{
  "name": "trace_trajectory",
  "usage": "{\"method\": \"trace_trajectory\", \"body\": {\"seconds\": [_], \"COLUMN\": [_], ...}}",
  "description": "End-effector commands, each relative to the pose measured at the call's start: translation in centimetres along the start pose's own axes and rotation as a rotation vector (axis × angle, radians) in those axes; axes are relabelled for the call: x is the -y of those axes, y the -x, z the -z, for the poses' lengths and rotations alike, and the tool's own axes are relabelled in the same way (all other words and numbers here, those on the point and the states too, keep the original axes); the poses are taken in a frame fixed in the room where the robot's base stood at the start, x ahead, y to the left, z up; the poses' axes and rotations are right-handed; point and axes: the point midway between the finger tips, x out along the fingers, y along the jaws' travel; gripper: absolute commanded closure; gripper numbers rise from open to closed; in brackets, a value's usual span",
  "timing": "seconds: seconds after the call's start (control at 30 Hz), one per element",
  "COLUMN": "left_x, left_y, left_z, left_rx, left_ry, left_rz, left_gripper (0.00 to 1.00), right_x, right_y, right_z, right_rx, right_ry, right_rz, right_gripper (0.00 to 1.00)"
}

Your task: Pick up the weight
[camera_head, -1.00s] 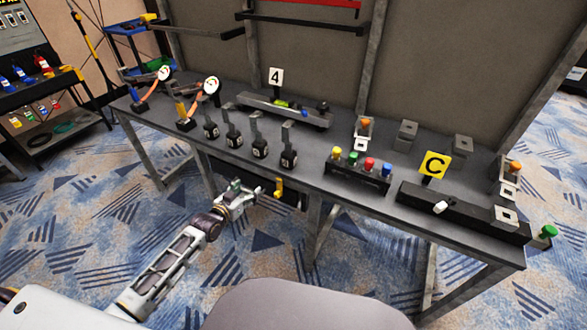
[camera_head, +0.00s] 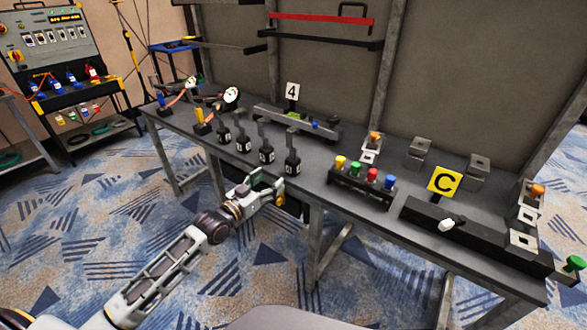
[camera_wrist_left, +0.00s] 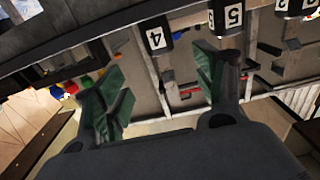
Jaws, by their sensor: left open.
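Several black weights with upright grey handles and white number labels stand in a row near the front edge of the table. In the head view the rightmost weight (camera_head: 292,165) is nearest my left gripper (camera_head: 272,187). Another weight (camera_head: 266,154) stands to its left. My left gripper is open and empty, in front of the table edge and just below the row, apart from the weights. In the left wrist view the open green-padded fingers (camera_wrist_left: 163,88) have a weight labelled 4 (camera_wrist_left: 156,38) and one labelled 5 (camera_wrist_left: 228,20) beyond them. My right gripper is not in view.
Patterned carpet in front is clear.

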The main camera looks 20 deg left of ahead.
Motion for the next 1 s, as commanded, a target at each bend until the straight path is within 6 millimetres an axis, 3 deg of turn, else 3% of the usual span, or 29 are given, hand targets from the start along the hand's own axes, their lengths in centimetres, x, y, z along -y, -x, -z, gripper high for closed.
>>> {"method": "trace_trajectory", "body": {"seconds": [0.37,1.0], "left_x": [0.0,0.1], "left_y": [-0.6,-4.8], "left_z": [-0.1,-0.1], "left_rx": [0.001,0.0], "left_ry": [0.001,0.001], "left_rz": [0.001,0.001], "left_gripper": [0.3,0.3], "right_x": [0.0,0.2], "right_y": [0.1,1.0], "right_z": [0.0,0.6], "right_rx": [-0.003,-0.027], "right_ry": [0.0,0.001], "right_rz": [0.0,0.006], "right_gripper": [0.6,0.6]}}
